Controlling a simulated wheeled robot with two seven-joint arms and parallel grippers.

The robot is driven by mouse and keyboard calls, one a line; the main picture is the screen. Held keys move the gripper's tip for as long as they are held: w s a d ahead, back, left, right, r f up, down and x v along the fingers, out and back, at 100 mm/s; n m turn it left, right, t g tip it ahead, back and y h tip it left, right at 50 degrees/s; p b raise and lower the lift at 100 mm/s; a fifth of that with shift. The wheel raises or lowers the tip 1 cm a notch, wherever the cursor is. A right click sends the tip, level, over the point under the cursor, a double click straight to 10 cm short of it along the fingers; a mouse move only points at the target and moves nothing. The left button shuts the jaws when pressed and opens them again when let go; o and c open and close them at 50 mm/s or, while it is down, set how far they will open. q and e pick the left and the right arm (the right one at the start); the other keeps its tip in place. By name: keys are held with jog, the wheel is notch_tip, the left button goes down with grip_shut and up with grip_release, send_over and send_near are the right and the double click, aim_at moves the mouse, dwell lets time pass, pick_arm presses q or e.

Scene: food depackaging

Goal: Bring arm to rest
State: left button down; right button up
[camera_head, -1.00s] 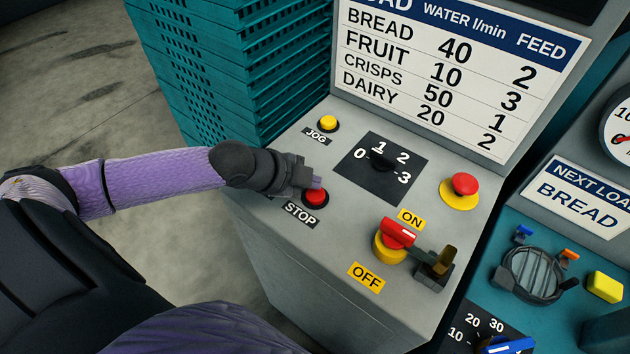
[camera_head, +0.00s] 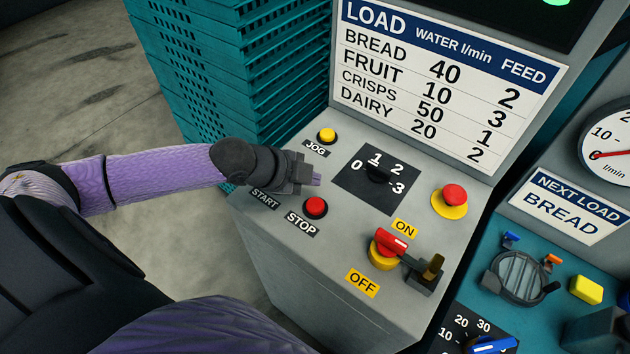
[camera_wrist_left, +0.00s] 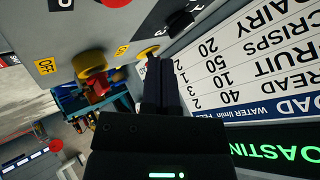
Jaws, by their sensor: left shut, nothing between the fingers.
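My left gripper (camera_head: 314,179) reaches in from the left in the head view. It is shut and empty, over the control panel (camera_head: 345,235) between the yellow JOG button (camera_head: 327,135) and the red STOP button (camera_head: 316,207). The START label shows beside it, but the START button is hidden behind the gripper. In the left wrist view my shut fingers (camera_wrist_left: 160,75) point toward the panel. I cannot tell whether the fingertips touch anything. My right gripper is not in view.
A dial numbered 0 to 3 (camera_head: 378,173), a red mushroom button (camera_head: 455,195) and a red ON/OFF handle (camera_head: 392,240) sit on the panel. Teal stacked crates (camera_head: 215,80) stand behind. A load sign (camera_head: 440,90) rises above. Open floor (camera_head: 90,110) lies at the left.

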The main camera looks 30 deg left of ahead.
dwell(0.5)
